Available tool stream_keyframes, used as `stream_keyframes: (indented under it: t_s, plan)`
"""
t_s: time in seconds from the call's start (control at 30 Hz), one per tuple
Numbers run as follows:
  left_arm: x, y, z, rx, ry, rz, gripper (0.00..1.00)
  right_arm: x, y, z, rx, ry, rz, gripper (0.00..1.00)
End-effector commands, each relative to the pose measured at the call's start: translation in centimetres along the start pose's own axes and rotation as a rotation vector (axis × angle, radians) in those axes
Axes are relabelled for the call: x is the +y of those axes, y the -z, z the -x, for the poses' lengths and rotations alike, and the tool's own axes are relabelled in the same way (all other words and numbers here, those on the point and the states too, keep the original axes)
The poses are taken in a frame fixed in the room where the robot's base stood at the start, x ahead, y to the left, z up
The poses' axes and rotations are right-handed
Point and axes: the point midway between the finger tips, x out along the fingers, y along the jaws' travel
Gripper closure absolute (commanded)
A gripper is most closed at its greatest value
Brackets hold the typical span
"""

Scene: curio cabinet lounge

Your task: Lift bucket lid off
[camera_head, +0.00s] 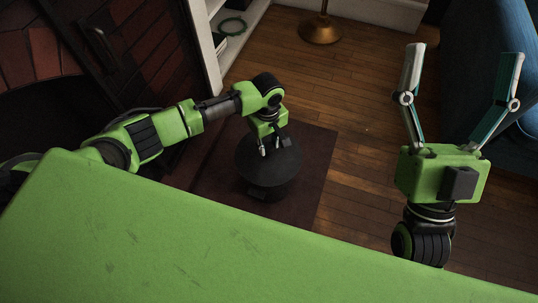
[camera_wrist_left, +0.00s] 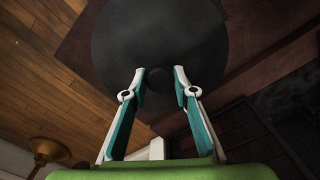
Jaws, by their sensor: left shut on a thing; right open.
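The dark bucket (camera_head: 268,188) stands on a dark brown mat, with its round dark lid (camera_head: 256,162) on top. The lid fills the top middle of the left wrist view as a dark disc (camera_wrist_left: 150,30). My left gripper (camera_head: 274,148) points down over the lid. I cannot see a gap between lid and bucket. My right gripper (camera_head: 463,52) is open and empty at the right, fingers spread wide and apart from the bucket.
The mat (camera_head: 314,165) lies on a wooden floor (camera_head: 350,110) that is clear around it. A brass lamp base (camera_head: 320,30) is at the back, and a blue seat (camera_head: 490,50) at the right.

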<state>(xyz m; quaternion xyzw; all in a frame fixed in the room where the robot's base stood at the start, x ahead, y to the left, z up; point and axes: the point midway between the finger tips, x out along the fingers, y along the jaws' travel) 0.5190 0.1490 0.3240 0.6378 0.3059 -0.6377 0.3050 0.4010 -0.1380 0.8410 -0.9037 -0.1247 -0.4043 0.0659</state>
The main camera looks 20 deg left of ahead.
Motion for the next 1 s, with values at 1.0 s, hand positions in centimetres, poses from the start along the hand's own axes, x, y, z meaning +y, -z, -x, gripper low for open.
stream_keyframes:
  t_s: [1.0]
  plan:
    - [0.1, 0.0, 0.3, 0.0, -0.001, 0.0, 0.96, 0.2, -2.0, 0.0, -0.095, -0.003, 0.005, 0.21]
